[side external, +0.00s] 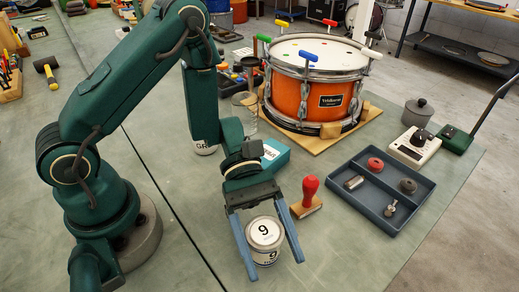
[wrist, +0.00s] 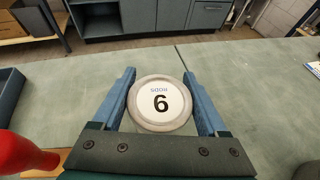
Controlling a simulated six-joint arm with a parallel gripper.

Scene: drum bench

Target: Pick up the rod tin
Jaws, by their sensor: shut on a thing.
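The rod tin (side external: 266,253) is a small grey can with a white round lid label bearing a black 9. In the wrist view the tin (wrist: 160,103) lies between the fingers, with small blue lettering on its lid that appears to read RODS. My gripper (side external: 277,270) points down with one blue finger on each side of the tin and is shut on it. The wrist view also shows my gripper (wrist: 159,73) with a finger against each side of the tin. The tin is upright at bench level; I cannot tell whether its base touches the bench.
A red-handled stamp (side external: 309,196) stands close to the right of my gripper. A dark tray (side external: 418,212) with small parts lies further right. An orange drum (side external: 315,95) is behind.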

